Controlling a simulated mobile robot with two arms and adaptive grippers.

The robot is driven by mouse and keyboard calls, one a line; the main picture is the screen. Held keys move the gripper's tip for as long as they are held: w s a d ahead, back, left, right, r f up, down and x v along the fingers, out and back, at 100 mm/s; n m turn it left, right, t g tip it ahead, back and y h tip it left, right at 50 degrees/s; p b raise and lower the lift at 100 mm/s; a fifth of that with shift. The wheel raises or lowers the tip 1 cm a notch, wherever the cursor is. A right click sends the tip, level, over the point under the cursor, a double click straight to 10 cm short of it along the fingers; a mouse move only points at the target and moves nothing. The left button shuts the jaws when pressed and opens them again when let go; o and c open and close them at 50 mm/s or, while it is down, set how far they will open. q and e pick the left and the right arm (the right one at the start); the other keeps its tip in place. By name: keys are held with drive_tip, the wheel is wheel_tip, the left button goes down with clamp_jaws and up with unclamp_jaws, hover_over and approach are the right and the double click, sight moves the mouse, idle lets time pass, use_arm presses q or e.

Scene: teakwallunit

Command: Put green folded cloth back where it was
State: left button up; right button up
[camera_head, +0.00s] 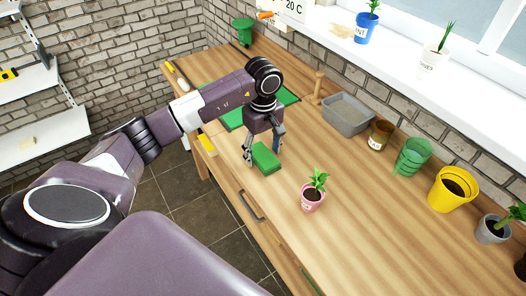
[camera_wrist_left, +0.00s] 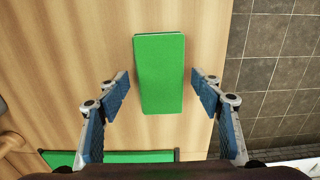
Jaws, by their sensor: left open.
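The green folded cloth (camera_head: 265,159) lies on the wooden bench top near its front edge in the head view. It also shows in the left wrist view (camera_wrist_left: 160,73) as a flat green rectangle. My left gripper (camera_head: 263,157) is open above the bench at the cloth. In the left wrist view its two blue-padded fingers (camera_wrist_left: 161,92) stand on either side of the cloth's near half, with a gap on each side. My right gripper is not in view.
A green mat (camera_head: 229,119) lies behind my left gripper. A pink pot with a plant (camera_head: 312,195) stands right of the cloth. A grey tray (camera_head: 346,116), a brown pot (camera_head: 380,135), a green pot (camera_head: 412,157) and a yellow pot (camera_head: 447,193) line the wall side.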

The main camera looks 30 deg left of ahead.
sight(263, 155)
use_arm(q)
drive_tip(key=shift+r, duration=0.5)
wheel_tip(263, 155, up, 11)
drive_tip(key=b, duration=0.2)
drive_tip(key=shift+r+b, duration=0.2)
drive_tip(key=shift+b, duration=0.2)
